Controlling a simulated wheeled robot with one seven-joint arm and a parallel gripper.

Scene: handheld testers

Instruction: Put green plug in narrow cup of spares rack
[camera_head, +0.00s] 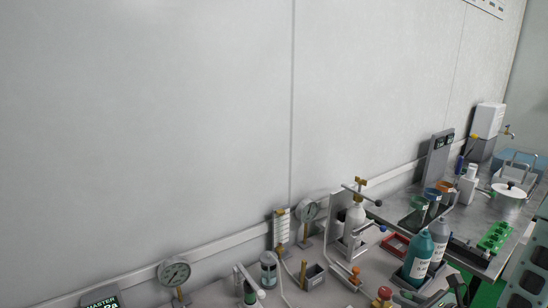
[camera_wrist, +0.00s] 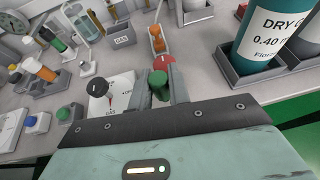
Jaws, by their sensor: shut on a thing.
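In the wrist view my gripper (camera_wrist: 160,92) is shut on the green plug (camera_wrist: 158,82), a short dark green cylinder held upright between the two grey fingers. Its lower end is hidden by the gripper body. A red round-topped piece (camera_wrist: 165,62) shows just beyond it. I cannot pick out my gripper for certain in the head view. A rack with several coloured cups (camera_head: 431,199) stands at the right in the head view; I cannot tell whether it is the spares rack or which cup is narrow.
Gauges and a gas cylinder (camera_head: 354,222) line the wall.

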